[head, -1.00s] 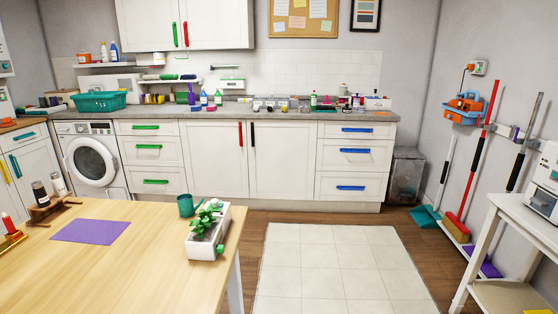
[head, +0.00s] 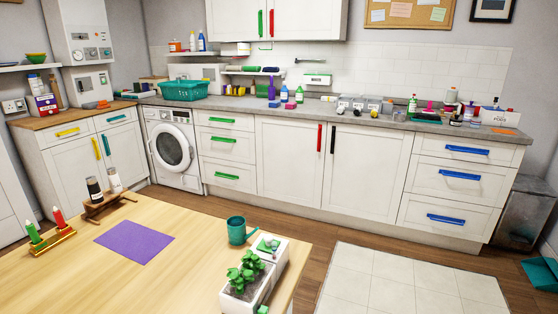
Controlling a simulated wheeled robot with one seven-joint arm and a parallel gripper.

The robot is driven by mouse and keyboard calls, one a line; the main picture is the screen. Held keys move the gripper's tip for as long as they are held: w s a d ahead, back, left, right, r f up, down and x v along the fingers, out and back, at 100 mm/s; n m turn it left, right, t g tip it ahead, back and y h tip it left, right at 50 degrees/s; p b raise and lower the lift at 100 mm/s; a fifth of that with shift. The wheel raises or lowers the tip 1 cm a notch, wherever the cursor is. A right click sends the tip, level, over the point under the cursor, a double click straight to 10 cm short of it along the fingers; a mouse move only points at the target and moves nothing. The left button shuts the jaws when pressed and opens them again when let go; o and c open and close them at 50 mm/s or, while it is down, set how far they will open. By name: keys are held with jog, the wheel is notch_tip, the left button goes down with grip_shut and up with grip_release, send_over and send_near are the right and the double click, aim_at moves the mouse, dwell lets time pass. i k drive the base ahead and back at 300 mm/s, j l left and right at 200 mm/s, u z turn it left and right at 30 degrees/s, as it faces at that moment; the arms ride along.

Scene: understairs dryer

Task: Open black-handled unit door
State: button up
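The black-handled unit door (head: 365,175) is a white panelled door in the base units along the back wall. It looks shut. Its upright black handle (head: 333,139) sits near the top of its left edge. A matching white door (head: 287,165) with a red handle (head: 319,140) is directly to its left, also shut. My gripper is not in view.
A wooden table (head: 200,213) with a planter (head: 240,291), a teal mug (head: 237,231) and a purple mat fills the front left. Open floor with a pale tiled patch (head: 410,286) lies before the door. Blue-handled drawers (head: 456,195) stand to its right.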

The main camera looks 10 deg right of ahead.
aim_at(365, 166)
jog(key=i+l+z, duration=0.25)
jog(key=i+z, duration=0.2)
jog(key=i, duration=0.3)
jog(key=i+z, duration=0.5)
jog(key=i, duration=0.3)
jog(key=i+u, duration=0.25)
jog(key=i, duration=0.2)
jog(key=i+u, duration=0.2)
jog(key=i, duration=0.3)
jog(key=i+l+u, duration=0.25)
jog(key=i, duration=0.2)
jog(key=i+l+u, duration=0.2)
jog(key=i, duration=0.25)
jog(key=i+l+u, duration=0.2)
jog(key=i+u, duration=0.2)
jog(key=i+l+u, duration=0.35)
jog(key=i+j, duration=0.05)
jog(key=i, duration=0.05)
